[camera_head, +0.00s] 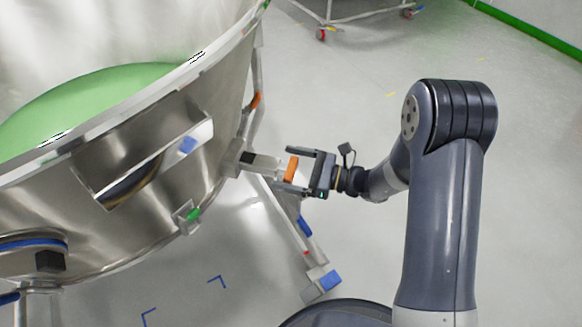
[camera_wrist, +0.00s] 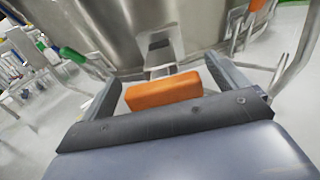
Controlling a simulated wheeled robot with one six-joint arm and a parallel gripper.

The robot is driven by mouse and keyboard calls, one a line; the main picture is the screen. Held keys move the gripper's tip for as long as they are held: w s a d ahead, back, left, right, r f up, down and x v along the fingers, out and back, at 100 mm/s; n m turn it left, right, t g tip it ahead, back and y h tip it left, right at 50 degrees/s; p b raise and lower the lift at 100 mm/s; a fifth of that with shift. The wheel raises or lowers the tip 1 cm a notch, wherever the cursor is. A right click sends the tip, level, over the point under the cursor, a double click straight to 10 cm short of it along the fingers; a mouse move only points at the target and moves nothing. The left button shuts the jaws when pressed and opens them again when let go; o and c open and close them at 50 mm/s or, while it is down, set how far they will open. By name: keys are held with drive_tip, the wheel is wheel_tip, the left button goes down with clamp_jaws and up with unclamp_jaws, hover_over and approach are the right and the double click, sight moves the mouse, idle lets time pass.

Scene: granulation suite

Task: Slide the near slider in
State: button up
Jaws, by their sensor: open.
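The near slider has an orange block handle (camera_head: 291,169) at the end of a metal bar (camera_head: 262,162) that sticks out from a bracket on the steel vessel's side. In the wrist view the orange handle (camera_wrist: 164,91) lies crosswise between my two fingers. My gripper (camera_head: 298,170) is open around the handle, with a finger on either side of it. In the wrist view my gripper (camera_wrist: 160,85) shows gaps beside the handle. I cannot tell whether the palm touches the handle.
The large steel vessel (camera_head: 165,165) with green contents (camera_head: 75,105) fills the left. A frame leg with a blue-marked foot (camera_head: 328,281) stands below my gripper. A wheeled rack (camera_head: 350,20) is at the back. The floor to the right is clear.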

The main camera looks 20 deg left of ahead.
drive_tip(key=shift+c, duration=0.3)
drive_tip(key=c, duration=1.3)
drive_tip(key=a, duration=0.5)
drive_tip(key=s+a, duration=0.1)
drive_tip(key=a, duration=0.1)
drive_tip(key=shift+a, duration=0.65)
drive_tip(key=shift+r, duration=0.1)
drive_tip(key=o, duration=1.4)
drive_tip(key=shift+a, duration=0.15)
drive_tip(key=shift+c, duration=0.2)
drive_tip(key=d, duration=0.3)
drive_tip(key=d+p, duration=0.1)
drive_tip(key=d, duration=0.3)
drive_tip(key=w+d, duration=0.1)
drive_tip(key=d, duration=0.2)
drive_tip(key=shift+w+d+p, duration=0.1)
drive_tip(key=shift+d+p, duration=0.25)
drive_tip(key=shift+d, duration=0.05)
